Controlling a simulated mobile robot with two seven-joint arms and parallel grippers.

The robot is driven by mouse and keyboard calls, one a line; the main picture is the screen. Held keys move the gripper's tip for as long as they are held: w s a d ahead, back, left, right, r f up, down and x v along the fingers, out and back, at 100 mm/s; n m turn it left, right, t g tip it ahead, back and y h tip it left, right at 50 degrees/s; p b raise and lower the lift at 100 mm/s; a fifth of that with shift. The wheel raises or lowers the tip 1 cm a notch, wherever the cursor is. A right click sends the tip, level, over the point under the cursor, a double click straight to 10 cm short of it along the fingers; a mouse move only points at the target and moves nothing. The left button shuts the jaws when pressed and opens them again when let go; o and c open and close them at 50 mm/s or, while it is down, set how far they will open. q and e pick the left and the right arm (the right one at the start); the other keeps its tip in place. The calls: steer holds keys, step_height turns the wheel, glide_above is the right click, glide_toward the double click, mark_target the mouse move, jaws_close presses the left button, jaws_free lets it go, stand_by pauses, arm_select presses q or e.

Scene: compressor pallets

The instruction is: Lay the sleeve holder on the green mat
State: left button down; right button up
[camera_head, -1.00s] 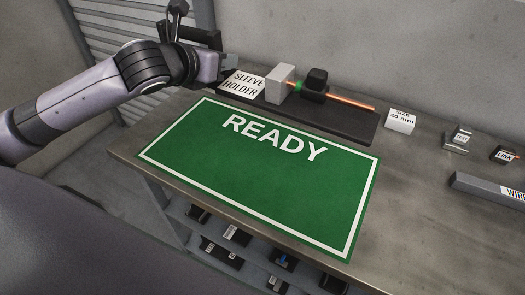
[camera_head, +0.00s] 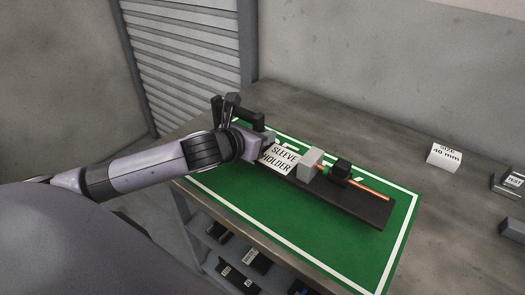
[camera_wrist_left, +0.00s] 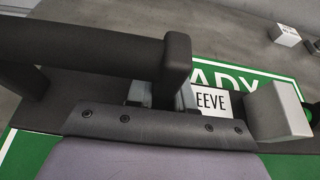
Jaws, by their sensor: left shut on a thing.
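The sleeve holder (camera_head: 345,207) is a long dark tray with a white "SLEEVE HOLDER" label, a grey block, a black block and a copper rod. In the head view it is over the green mat (camera_head: 382,262), covering most of the mat's lettering. I cannot tell whether it touches the mat. My left gripper (camera_head: 266,138) is shut on the holder's left end, beside the label. In the left wrist view the gripper (camera_wrist_left: 160,95) hides part of the holder; its grey block (camera_wrist_left: 277,112) shows at the right. My right gripper is not in view.
A white "SIZE 40 mm" block (camera_head: 443,156) stands on the grey table (camera_head: 330,120) behind the mat. Several labelled items (camera_head: 250,262) lie on a shelf below.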

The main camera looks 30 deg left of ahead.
arm_select(q)
step_height(320, 180, down, 4)
steer(key=shift+r+b, duration=0.15)
steer(key=shift+b, duration=0.35)
steer(key=c, duration=1.4)
jaws_free()
steer(key=shift+f, duration=0.4)
steer(key=o, duration=0.4)
steer(key=shift+r, duration=0.2)
